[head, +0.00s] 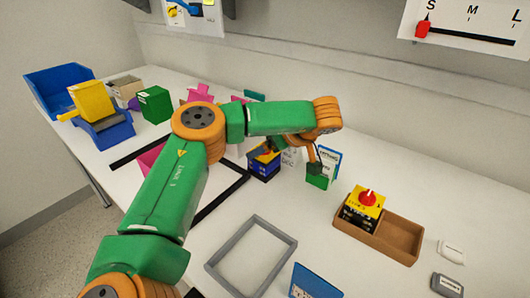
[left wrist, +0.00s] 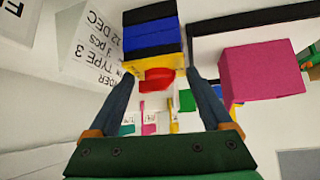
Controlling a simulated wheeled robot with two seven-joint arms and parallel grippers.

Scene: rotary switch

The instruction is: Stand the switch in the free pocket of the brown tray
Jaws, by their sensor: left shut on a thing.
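The switch, with a blue and black body, yellow plate and red knob, is in the head view (head: 263,165), just below my left forearm. It also shows in the left wrist view (left wrist: 152,42), its knob facing my camera. My left gripper (left wrist: 160,73) is shut on it, with a finger on either side near the yellow plate. The forearm partly hides this grip in the head view; I cannot tell whether the switch touches the table. The brown tray (head: 411,241) holds a yellow switch with a red knob (head: 364,203) in its left pocket; its right pocket is empty. My right gripper is out of view.
Small white and grey pieces lie right of the tray.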

